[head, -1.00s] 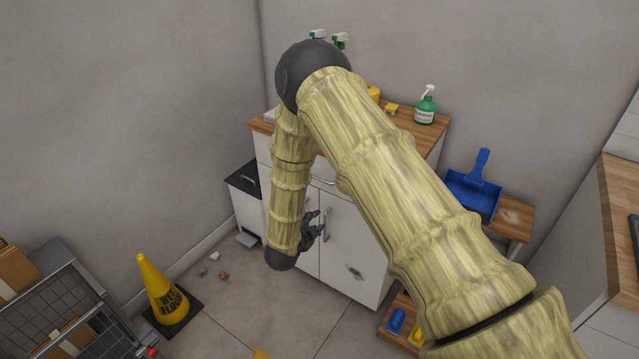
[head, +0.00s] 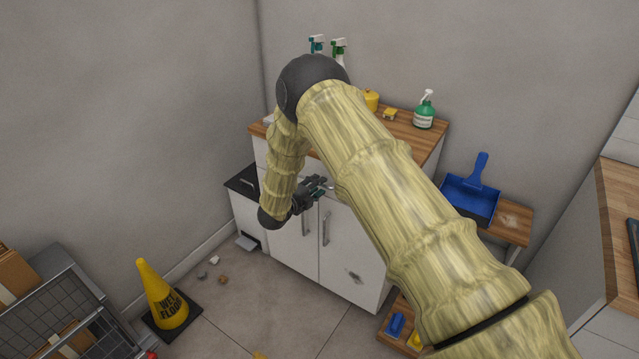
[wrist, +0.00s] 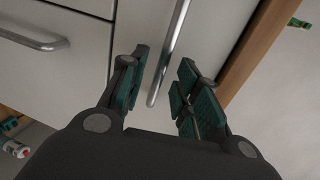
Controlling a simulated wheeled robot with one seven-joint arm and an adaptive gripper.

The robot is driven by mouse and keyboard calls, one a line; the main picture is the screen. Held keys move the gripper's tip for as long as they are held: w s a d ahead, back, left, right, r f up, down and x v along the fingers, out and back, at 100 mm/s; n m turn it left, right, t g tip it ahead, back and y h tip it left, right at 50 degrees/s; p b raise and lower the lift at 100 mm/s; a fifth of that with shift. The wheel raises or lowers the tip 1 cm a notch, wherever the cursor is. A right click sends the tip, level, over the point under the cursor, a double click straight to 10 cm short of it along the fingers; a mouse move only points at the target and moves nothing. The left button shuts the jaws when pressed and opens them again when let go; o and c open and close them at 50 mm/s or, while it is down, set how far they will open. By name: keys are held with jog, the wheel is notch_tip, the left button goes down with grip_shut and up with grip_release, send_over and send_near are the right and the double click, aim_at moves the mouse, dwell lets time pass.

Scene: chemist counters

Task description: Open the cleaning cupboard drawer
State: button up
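The cleaning cupboard (head: 340,255) is white with a wooden top, a drawer above and two doors below. In the head view my forearm hides much of the drawer front. In the wrist view the drawer front (wrist: 142,25) lies beside the wooden edge and looks shut. Its silver bar handle (wrist: 168,50) runs between my fingertips, apart from both pads as far as I can see. My gripper (wrist: 163,66) is open and empty, its green-padded fingers either side of the bar. In the head view my gripper (head: 322,187) is at the drawer front, above the door handles.
Door handles (head: 326,229) stick out below. Spray bottles, including a green one (head: 425,110), and a yellow sponge (head: 390,114) stand on top. A blue dustpan (head: 470,195) lies on a low table at right. A yellow wet floor cone (head: 160,292) stands at left. The floor before the doors is largely clear.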

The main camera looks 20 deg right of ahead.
jog(key=shift+x, duration=1.15)
grip_shut()
